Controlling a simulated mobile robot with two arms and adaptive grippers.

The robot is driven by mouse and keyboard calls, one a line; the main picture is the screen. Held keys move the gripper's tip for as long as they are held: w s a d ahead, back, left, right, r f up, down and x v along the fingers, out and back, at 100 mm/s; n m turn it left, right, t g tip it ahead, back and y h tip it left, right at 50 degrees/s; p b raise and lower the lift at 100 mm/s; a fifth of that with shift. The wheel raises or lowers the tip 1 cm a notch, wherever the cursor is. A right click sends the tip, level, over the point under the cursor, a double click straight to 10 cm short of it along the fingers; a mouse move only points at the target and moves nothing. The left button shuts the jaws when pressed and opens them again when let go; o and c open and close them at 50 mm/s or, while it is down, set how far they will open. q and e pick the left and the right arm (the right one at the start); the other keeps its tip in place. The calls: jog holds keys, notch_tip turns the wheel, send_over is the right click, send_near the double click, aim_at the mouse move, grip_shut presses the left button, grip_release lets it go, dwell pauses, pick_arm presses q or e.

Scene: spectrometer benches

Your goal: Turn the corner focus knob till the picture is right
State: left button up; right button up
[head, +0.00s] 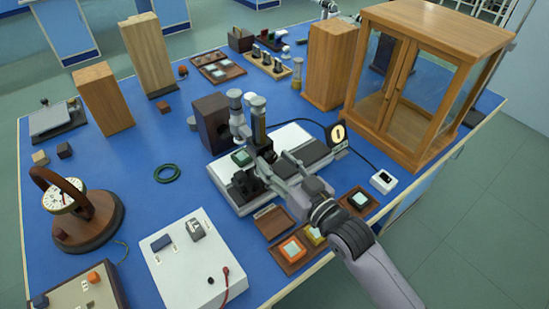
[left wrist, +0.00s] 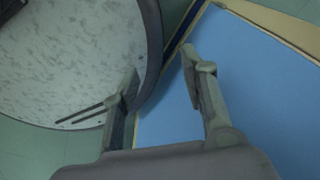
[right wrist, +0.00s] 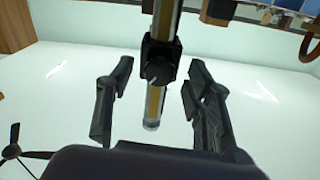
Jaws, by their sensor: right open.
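The optical instrument stands on a white base plate (head: 218,172) at the middle of the blue bench, with upright grey and brass tubes (head: 258,118). In the right wrist view a brass tube (right wrist: 153,105) carries a black clamp with a dark round knob (right wrist: 160,73). My right gripper (head: 252,174) is open, its fingers on either side of the knob and tube, with a visible gap at each side. My left gripper (left wrist: 160,75) is open and empty near the bench edge, outside the head view.
A wood and glass cabinet (head: 410,120) stands at the right behind my right arm. A white box (head: 185,275), trays with coloured blocks (head: 290,250) and a wooden dial stand (head: 88,220) are in front. Wooden blocks (head: 148,55) stand behind.

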jog(key=shift+w+a, duration=0.35)
jog(key=shift+w, duration=0.15)
jog(key=shift+c, duration=0.6)
grip_shut()
